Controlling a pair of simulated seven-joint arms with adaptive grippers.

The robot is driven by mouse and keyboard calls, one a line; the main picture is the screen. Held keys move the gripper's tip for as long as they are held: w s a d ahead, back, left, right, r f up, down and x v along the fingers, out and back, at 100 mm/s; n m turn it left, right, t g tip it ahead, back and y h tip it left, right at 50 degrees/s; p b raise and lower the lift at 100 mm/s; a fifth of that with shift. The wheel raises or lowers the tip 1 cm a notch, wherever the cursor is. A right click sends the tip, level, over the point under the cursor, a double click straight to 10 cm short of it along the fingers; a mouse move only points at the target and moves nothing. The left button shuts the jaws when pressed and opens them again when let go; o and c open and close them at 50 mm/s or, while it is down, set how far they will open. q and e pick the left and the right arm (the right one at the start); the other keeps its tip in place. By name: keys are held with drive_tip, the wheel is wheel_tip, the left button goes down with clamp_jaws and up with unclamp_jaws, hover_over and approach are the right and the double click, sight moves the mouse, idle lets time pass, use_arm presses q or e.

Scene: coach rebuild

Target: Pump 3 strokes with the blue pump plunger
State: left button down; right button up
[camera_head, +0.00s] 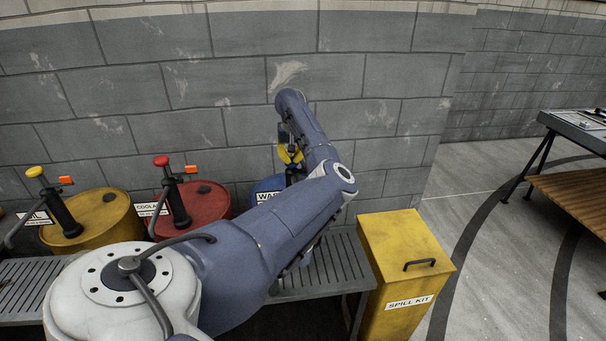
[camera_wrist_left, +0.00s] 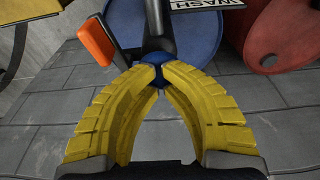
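The blue drum (camera_head: 266,186) with a label starting "WA" stands at the back of the grated bench, mostly hidden behind my left arm. In the left wrist view the drum (camera_wrist_left: 205,45) shows its "WASH" label and a dark pump shaft. The blue plunger knob (camera_wrist_left: 152,73) sits between the tips of my left gripper (camera_wrist_left: 158,75). The yellow fingers close on the knob from both sides. In the head view the left gripper (camera_head: 290,153) is small, above the drum, and the knob is hidden there. My right gripper is not in view.
A red coolant drum (camera_head: 208,207) and a yellow drum (camera_head: 108,216), each with a pump, stand left of the blue one. A yellow spill kit bin (camera_head: 400,255) stands right of the bench (camera_head: 335,267). A block wall (camera_head: 200,80) is close behind.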

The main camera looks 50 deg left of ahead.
use_arm(q)
drive_tip(key=shift+f, duration=0.35)
drive_tip(key=shift+r, duration=0.1)
drive_tip(key=shift+w+a+r+v, duration=0.1)
drive_tip(key=shift+w+a+v, duration=0.15)
drive_tip(key=shift+v, duration=1.2)
drive_tip(key=shift+w+a+r+v, duration=0.1)
drive_tip(key=shift+a+v, duration=0.15)
drive_tip(key=shift+v, duration=1.25)
drive_tip(key=shift+w+a+v, duration=0.2)
drive_tip(key=shift+a+v, duration=0.05)
drive_tip(key=shift+v, duration=1.2)
drive_tip(key=shift+r, duration=0.1)
drive_tip(key=shift+w+a+v, duration=0.1)
drive_tip(key=shift+a+v, duration=0.05)
drive_tip(key=shift+v, duration=0.8)
drive_tip(key=shift+w+a+v, duration=0.15)
drive_tip(key=shift+a+v, duration=0.05)
drive_tip(key=shift+v, duration=0.75)
drive_tip(key=shift+w+a+v, duration=0.1)
drive_tip(key=shift+a+v, duration=0.05)
drive_tip(key=shift+v, duration=0.8)
drive_tip(key=shift+r, duration=0.1)
